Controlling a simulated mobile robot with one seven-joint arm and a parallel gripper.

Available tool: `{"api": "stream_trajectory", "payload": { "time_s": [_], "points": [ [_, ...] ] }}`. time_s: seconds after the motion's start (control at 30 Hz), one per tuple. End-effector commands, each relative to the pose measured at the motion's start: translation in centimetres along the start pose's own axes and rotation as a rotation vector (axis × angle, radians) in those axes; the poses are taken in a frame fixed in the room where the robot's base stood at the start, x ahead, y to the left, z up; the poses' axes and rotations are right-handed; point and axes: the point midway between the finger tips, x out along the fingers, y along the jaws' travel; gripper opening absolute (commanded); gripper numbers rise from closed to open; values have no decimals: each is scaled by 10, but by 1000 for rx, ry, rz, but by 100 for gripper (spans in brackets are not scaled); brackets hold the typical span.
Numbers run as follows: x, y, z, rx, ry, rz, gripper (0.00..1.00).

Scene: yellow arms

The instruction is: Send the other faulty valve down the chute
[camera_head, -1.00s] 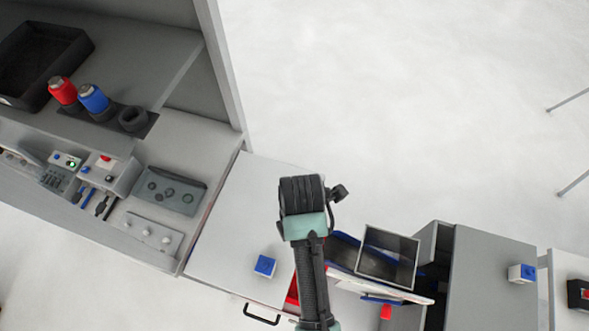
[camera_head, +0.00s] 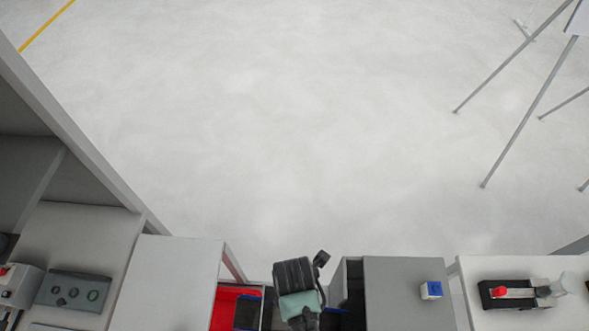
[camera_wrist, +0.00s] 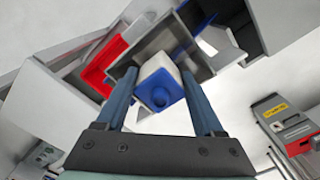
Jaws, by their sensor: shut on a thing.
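In the wrist view a white valve block (camera_wrist: 153,69) with a blue face and round blue knob sits between the two blue-grey fingers of my gripper (camera_wrist: 158,86), which is shut on it. In the head view my gripper (camera_head: 298,285) shows from behind at the bottom; its fingers and the valve are hidden there. A grey open-topped metal piece with raised walls (camera_wrist: 203,68), possibly the chute, lies behind the held valve; I cannot tell whether they touch. A similar blue-and-white block (camera_head: 431,290) stands on the grey cabinet to the right.
A red bin (camera_head: 228,306) lies left of my gripper, beside a white worktop (camera_head: 165,285). The grey cabinet (camera_head: 400,300) stands close on the right. A white table (camera_head: 500,268) with a red-and-black device is further right. Open floor lies beyond.

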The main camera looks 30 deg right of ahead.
Motion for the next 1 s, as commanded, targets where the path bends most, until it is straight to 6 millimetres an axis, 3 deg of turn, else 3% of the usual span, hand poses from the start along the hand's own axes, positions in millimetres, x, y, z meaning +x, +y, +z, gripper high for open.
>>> {"api": "stream_trajectory", "payload": {
  "time_s": [0.13,0.3,0.63,0.67,0.8,1.0],
  "points": [
    [24,0,0,1,-1,1,10],
    [38,0,0,1,-1,1,10],
    [39,0,0,1,-1,1,10],
    [39,0,0,1,-1,1,73],
    [39,0,0,1,-1,1,98],
    [39,0,0,1,-1,0,100]
  ]
}}
